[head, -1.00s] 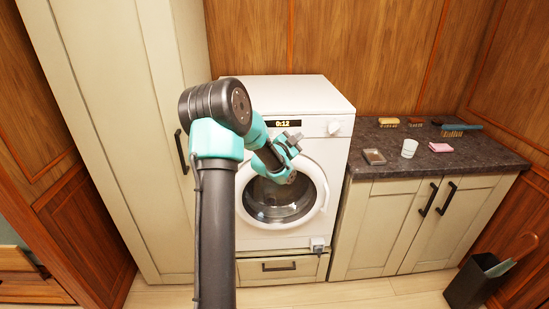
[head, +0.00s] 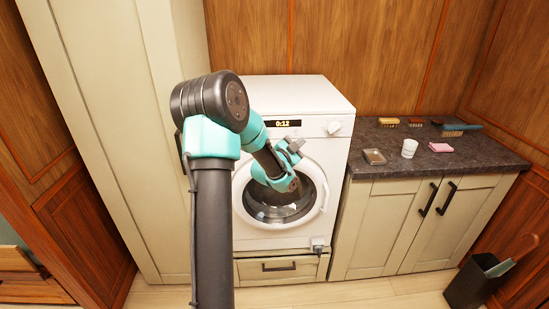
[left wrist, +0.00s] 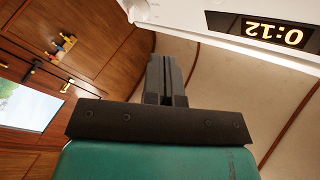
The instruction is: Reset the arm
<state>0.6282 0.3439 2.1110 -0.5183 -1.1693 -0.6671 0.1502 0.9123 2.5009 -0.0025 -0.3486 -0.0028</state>
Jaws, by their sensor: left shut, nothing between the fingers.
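My left arm reaches up and forward in the head view, in front of the washing machine (head: 315,95). My left gripper (head: 299,145) is at the upper edge of the machine's round door (head: 317,205), below the display (head: 283,123) reading 0:12. In the left wrist view the gripper's dark fingers (left wrist: 166,75) are together with nothing between them. The display (left wrist: 275,32) shows there at the upper right. I cannot tell from these views whether the gripper touches the machine. My right gripper is not in view.
A dark counter (head: 480,165) on the right holds brushes (head: 455,127), a white cup (head: 409,148), a pink sponge (head: 441,147) and a small tray (head: 374,157). A tall cabinet (head: 115,130) stands at the left. A dark bin (head: 475,285) stands on the floor at the right.

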